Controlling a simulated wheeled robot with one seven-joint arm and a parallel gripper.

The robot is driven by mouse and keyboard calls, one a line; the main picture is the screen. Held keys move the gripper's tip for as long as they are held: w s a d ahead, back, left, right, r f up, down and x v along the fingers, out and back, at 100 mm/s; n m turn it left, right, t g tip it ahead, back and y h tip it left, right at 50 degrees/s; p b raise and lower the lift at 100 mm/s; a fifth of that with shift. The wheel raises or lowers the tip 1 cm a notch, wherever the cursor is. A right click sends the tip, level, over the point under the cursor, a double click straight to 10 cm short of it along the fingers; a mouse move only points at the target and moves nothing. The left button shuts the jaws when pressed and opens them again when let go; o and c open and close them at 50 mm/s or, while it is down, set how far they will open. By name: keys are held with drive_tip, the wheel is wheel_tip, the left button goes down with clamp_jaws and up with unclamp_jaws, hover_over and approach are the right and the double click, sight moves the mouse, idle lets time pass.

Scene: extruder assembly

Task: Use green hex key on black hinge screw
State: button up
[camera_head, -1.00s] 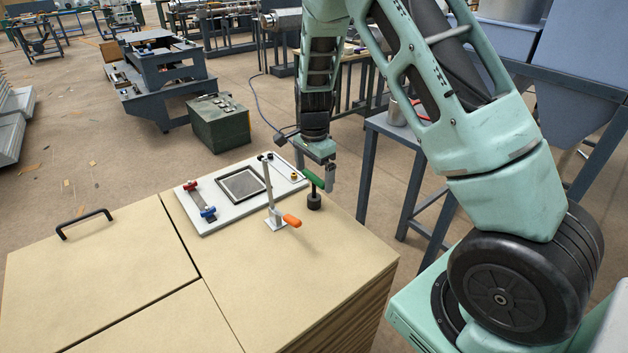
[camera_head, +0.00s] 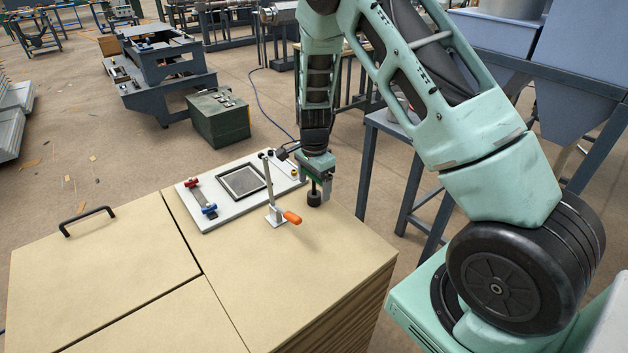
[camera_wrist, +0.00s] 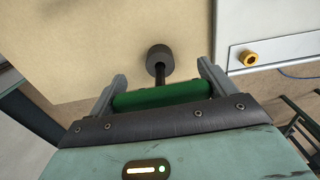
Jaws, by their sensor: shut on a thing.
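The green hex key shows as a green handle (camera_wrist: 165,95) in the wrist view, lying between the two fingers of my gripper (camera_wrist: 165,88). Its dark shaft reaches to a round black block (camera_wrist: 158,57) on the table top. In the head view my gripper (camera_head: 317,187) points down just above this block (camera_head: 314,199), at the right of the board, and mostly hides the green handle. My gripper is shut on the handle. I cannot make out the black hinge screw for sure.
A brass knob (camera_wrist: 248,58) sits on the board. The front of the wooden table top (camera_head: 255,270) is clear. A blue-grey metal frame (camera_head: 368,165) stands to the right.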

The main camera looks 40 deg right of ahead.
wheel_tip(320, 180, up, 10)
drive_tip(key=shift+b, duration=0.85)
drive_tip(key=o, duration=0.5)
drive_tip(key=shift+c, duration=0.2)
drive_tip(key=c, duration=0.5)
